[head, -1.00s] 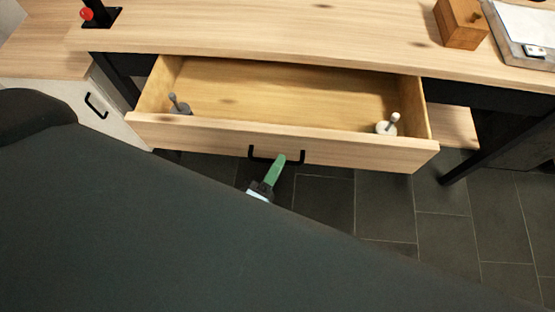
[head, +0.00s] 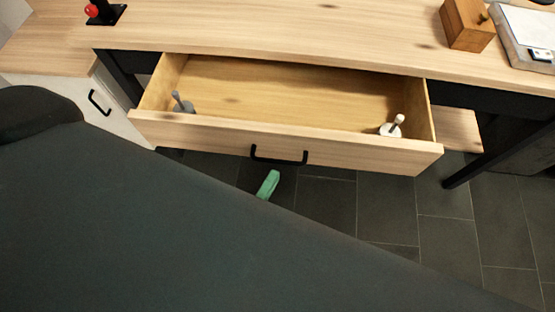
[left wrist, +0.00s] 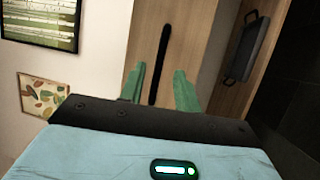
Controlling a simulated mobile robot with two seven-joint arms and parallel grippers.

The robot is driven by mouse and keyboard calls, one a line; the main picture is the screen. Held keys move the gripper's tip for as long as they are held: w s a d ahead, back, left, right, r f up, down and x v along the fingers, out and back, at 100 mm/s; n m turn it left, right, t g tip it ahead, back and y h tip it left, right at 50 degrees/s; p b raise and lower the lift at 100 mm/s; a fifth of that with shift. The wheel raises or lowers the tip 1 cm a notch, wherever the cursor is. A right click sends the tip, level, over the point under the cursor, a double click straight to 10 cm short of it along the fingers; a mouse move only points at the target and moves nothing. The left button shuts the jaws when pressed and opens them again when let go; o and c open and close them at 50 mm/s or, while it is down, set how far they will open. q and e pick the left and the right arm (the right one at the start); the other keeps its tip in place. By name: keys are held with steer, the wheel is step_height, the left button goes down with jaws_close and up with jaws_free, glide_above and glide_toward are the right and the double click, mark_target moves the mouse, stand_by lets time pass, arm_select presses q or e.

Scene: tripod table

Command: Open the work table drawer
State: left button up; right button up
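The work table drawer (head: 290,142) is pulled out, its wooden inside in plain view in the head view. Its black handle (head: 279,158) is at the middle of the front. A green fingertip of my left gripper (head: 268,185) shows just below and apart from the handle; my dark arm hides the rest. In the left wrist view the left gripper (left wrist: 160,88) has its two green fingers apart, with nothing between them. The dark bar of the handle (left wrist: 162,60) shows beyond the fingers. My right gripper is not seen.
Inside the drawer are a grey object (head: 182,104) at left and a white one (head: 391,127) at right. A wooden box (head: 466,25) and a tray (head: 520,40) stand on the table top (head: 250,30). A black table leg (head: 490,160) stands at right.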

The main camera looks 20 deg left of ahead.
arm_select(q)
steer(key=shift+v, duration=1.8)
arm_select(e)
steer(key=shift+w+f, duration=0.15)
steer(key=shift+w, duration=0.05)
arm_select(q)
steer(key=shift+s+f, duration=0.1)
